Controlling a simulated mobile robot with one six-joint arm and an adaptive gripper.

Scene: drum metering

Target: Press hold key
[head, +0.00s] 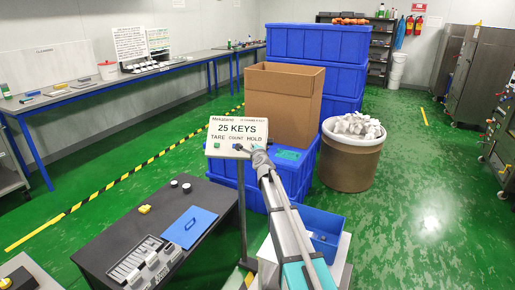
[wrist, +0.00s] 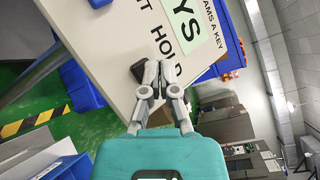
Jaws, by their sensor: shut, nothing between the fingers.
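The white display panel (head: 226,131) stands on a post and reads "25 KEYS", with the labels TARE, COUNT and HOLD below. A green key (head: 216,145) sits under TARE at its left. In the wrist view the panel face (wrist: 120,45) is tilted, with the word HOLD beside a dark key (wrist: 138,70), which I take as the hold key. My gripper (wrist: 152,78) is shut and empty, its fingertips right beside this dark key; I cannot tell whether they touch it.
A dark table (head: 128,228) with a blue clipboard (head: 190,227) stands front left. Blue crates (head: 310,42), a cardboard box (head: 283,100) and a drum of white pieces (head: 350,165) stand behind the panel. Green floor is open at the right.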

